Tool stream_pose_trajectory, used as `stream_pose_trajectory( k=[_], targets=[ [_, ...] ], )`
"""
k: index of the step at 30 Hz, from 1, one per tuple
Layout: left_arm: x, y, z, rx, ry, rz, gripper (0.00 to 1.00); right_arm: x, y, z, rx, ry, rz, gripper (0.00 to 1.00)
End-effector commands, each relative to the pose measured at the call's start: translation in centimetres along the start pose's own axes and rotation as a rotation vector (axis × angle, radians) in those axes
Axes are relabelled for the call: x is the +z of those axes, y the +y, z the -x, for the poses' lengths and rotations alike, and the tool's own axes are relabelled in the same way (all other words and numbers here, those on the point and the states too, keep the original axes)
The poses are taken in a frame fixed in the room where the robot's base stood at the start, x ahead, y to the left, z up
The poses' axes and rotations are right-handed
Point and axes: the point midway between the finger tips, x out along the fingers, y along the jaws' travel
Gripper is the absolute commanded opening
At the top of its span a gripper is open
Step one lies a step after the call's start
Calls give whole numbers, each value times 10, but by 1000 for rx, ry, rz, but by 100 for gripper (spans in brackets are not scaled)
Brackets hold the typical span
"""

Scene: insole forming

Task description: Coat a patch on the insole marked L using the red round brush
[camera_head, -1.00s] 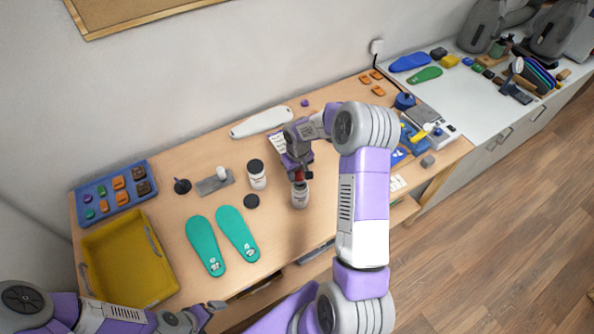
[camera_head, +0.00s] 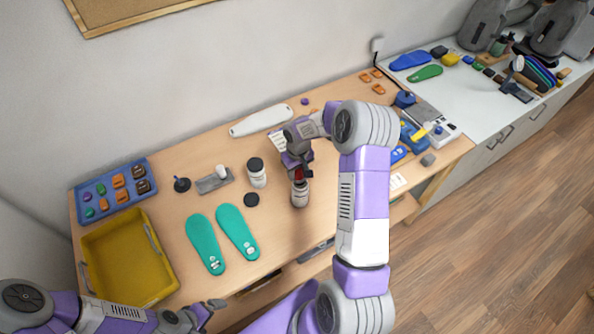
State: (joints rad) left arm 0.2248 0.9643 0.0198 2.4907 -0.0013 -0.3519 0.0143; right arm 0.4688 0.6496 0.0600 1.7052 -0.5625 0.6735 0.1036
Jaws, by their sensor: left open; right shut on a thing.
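Two teal insoles, a left-hand one (camera_head: 206,242) and a right-hand one (camera_head: 236,230), lie side by side at the front of the wooden table. Each has a small white mark near its lower end, too small to read. An open jar (camera_head: 300,196) with a white label stands to their right, its black lid (camera_head: 251,200) lying on the table. My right gripper (camera_head: 299,175) is just above the jar, shut on the red round brush (camera_head: 299,173). The brush's lower end is hidden at the jar's mouth. My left gripper (camera_head: 212,305) is open and empty at the table's front edge.
A yellow bin (camera_head: 127,262) and a blue tray (camera_head: 98,192) of small parts stand at the left. A second jar (camera_head: 257,174), a grey block (camera_head: 213,181) and a white sole shape (camera_head: 261,120) lie behind. Tools crowd the right end.

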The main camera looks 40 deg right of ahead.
Motion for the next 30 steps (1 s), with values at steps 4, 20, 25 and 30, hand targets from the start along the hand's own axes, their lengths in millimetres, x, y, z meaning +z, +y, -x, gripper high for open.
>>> stream_pose_trajectory(
  k=[4, 20, 25, 30],
  targets=[
    [0, -1, -2, 0, 0, 0, 98, 0, 0, -2, 0, 0, 0, 8],
    [0, -2, -6, 0, 0, 0, 98, 0, 0, -7, 0, 0, 0, 8],
    [0, -2, -6, 0, 0, 0, 98, 0, 0, -7, 0, 0, 0, 8],
    [0, -2, -6, 0, 0, 0, 98, 0, 0, -7, 0, 0, 0, 8]
  ],
)
